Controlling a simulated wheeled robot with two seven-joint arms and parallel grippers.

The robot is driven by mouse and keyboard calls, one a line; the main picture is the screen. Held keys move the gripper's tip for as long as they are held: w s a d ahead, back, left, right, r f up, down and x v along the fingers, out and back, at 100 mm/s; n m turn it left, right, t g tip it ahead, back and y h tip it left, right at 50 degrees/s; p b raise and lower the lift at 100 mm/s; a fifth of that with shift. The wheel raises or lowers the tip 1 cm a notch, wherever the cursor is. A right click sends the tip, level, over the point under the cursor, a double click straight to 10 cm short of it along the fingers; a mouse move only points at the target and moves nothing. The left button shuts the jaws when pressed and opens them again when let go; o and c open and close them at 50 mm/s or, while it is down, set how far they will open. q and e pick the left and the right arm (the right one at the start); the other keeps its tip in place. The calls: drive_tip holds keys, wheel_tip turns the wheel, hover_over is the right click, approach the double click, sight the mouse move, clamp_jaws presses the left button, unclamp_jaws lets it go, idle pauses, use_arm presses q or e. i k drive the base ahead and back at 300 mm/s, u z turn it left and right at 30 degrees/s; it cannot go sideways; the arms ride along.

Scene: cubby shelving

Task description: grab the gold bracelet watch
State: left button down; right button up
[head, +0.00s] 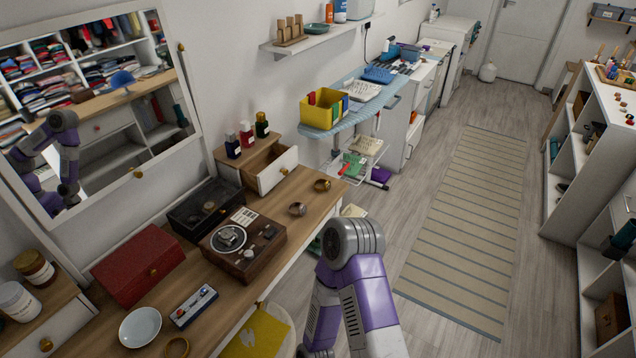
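A gold-brown bracelet watch (322,184) lies on the wooden dresser top (330,198), near its far right end. A second watch-like band (297,209), darker and greyer, lies just nearer. A plain gold ring-shaped band (177,347) lies at the near edge; I cannot tell whether it is a watch. One of my purple and grey arms (362,285) rises from the bottom centre, bent at a joint, to the right of the dresser. Neither gripper shows in the head view.
A wooden box with a dial (243,245), a black glass-topped case (204,208), a red box (138,264) and a white bowl (140,327) crowd the dresser. An open drawer unit (272,170) stands behind the watches. The striped rug (468,220) area is clear.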

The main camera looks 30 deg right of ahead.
sight(327, 182)
drive_tip(key=z, duration=2.65)
drive_tip(key=i, duration=1.7)
drive_tip(key=u, duration=2.1)
